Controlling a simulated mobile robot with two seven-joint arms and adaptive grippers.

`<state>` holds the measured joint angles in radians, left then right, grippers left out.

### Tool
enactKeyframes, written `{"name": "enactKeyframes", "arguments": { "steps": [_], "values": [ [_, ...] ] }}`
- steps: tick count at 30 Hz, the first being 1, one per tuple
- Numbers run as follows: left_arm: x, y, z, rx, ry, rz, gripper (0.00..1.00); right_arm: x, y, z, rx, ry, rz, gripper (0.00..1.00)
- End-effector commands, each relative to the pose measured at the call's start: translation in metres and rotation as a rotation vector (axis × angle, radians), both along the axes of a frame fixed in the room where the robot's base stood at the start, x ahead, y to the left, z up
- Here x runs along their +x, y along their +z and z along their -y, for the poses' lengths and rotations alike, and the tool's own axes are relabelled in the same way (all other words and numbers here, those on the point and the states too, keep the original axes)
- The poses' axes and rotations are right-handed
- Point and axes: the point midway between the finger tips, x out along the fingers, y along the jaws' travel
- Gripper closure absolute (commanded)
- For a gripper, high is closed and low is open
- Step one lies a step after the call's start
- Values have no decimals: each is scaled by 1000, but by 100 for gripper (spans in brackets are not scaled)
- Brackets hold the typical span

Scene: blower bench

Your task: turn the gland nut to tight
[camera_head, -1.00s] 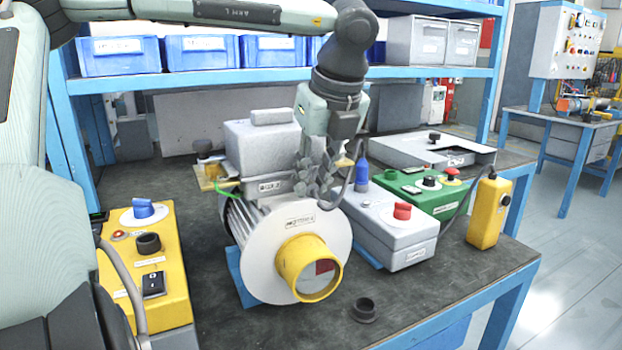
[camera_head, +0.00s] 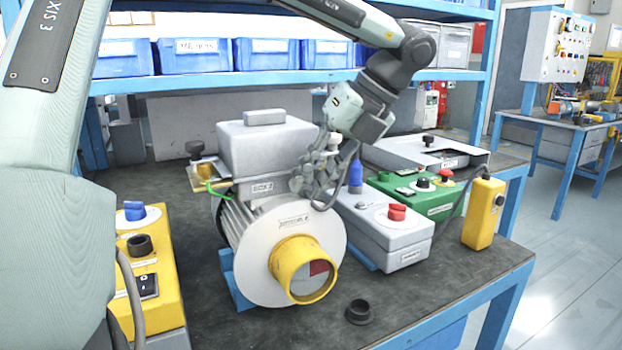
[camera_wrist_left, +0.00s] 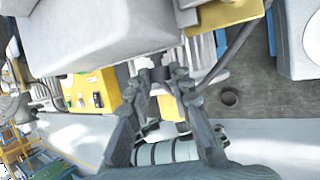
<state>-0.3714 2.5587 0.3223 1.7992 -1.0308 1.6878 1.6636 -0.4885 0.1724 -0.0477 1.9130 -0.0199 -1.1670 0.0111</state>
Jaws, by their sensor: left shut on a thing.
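The blower (camera_head: 250,250) stands on the bench with a round pale front plate and a yellow outlet ring (camera_head: 303,268). Its grey terminal box (camera_head: 265,145) is on top. My left gripper (camera_head: 308,178) reaches down from the upper right to the right side of this box. Its fingers are shut on a small dark piece, which I take for the gland nut (camera_wrist_left: 157,75), between the fingertips in the left wrist view. The fingers hide most of the nut in the head view, so its turn cannot be read. My right gripper is not in view.
A grey box with a red knob (camera_head: 397,212) stands close right of the blower, beside a green box (camera_head: 420,195) and a yellow pendant (camera_head: 483,213). A yellow switch box (camera_head: 150,270) is at left. A black ring (camera_head: 360,311) lies on the bare front bench.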

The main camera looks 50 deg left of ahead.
Motion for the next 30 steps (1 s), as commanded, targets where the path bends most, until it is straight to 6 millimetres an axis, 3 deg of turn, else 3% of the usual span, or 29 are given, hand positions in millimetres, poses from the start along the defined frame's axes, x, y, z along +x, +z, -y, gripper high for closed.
{"name": "enactKeyframes", "arguments": {
  "steps": [6, 7, 11, 22, 30],
  "values": [
    [0, 0, 0, -1, -1, 2, 100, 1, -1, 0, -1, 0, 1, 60],
    [0, 0, 0, 0, -1, 2, 76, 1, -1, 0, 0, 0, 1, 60],
    [0, 0, 0, 0, -1, 2, 60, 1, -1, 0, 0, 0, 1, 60],
    [2, 4, 2, 0, 0, 2, 58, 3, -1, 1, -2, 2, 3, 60],
    [14, 39, 23, -2, 0, 3, 58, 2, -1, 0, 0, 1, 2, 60]
  ]
}}
